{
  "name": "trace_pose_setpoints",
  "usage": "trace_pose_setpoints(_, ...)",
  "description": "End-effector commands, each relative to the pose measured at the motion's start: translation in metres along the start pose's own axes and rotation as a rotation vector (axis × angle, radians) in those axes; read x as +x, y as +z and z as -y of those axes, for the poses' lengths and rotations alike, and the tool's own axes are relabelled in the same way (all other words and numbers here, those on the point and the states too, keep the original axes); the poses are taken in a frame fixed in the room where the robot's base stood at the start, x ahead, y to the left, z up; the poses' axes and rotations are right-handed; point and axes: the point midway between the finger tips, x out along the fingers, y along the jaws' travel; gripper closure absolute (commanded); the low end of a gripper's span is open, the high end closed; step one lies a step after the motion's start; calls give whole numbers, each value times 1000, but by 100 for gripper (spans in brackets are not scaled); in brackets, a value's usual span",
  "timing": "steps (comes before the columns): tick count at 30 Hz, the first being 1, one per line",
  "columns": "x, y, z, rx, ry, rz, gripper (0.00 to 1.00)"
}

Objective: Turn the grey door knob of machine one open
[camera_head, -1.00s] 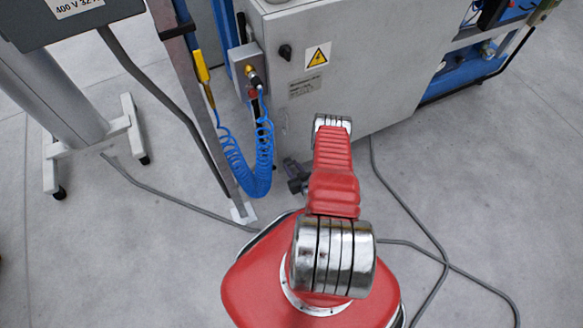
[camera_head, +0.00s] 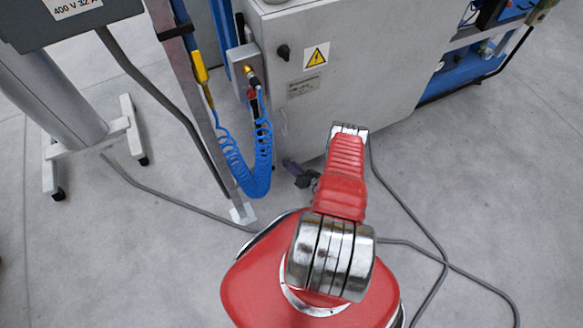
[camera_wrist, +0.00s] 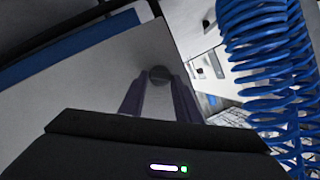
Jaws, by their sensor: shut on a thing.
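The grey round knob (camera_wrist: 160,73) shows in the wrist view on a pale panel, at the tips of my fingers. My gripper (camera_wrist: 161,82) is shut on it, one dark finger on each side. In the head view my gripper (camera_head: 291,165) is a small dark shape left of my red arm, by the lower part of the light grey machine cabinet (camera_head: 370,65). The knob in the grip cannot be made out there.
A blue coiled hose (camera_head: 250,175) hangs left of my gripper and fills the right of the wrist view (camera_wrist: 265,70). A black switch (camera_head: 284,52) and a yellow warning sign (camera_head: 317,56) are higher on the cabinet. Cables (camera_head: 415,220) lie on the floor.

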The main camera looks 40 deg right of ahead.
Motion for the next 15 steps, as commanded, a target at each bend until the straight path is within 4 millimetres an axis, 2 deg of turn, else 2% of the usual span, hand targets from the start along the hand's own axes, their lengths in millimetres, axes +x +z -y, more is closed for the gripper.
trace_pose_setpoints(6,-1,2,-4,161,-65,1,93)
trace_pose_setpoints(15,0,2,-7,307,-123,0,93)
